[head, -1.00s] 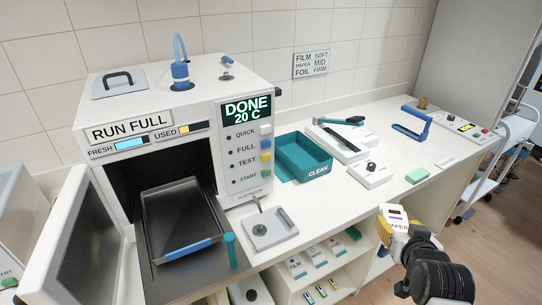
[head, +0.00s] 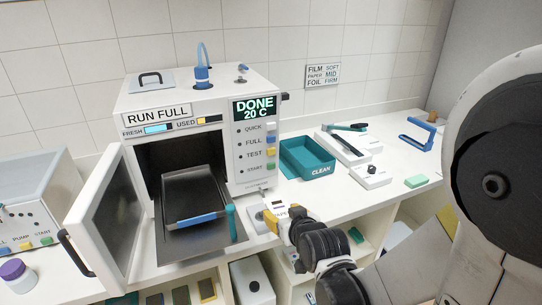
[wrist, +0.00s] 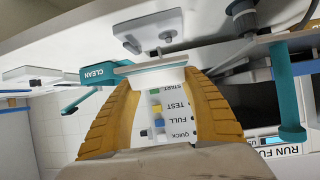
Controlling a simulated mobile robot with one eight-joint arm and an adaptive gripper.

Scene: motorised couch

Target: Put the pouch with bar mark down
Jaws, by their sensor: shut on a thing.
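My gripper (head: 287,217) is shut on a small white pouch (head: 276,208) in front of the steriliser, near the small grey-white plate device. A dark mark shows on the pouch, but it is too small to read. In the wrist view, the pouch (wrist: 150,68) shows edge-on as a pale strip with a teal line between the two yellow fingers (wrist: 160,90). The pouch is held in the air. The teal CLEAN bin (head: 307,171) stands on the counter behind and to the right of my gripper.
The steriliser (head: 165,103) reads DONE 20 C; its door (head: 108,215) is open at left and its tray (head: 192,193) is slid out. A sealer-like device (head: 343,148), a green block (head: 416,182) and a blue-handled device (head: 414,133) stand on the counter. Shelves lie below.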

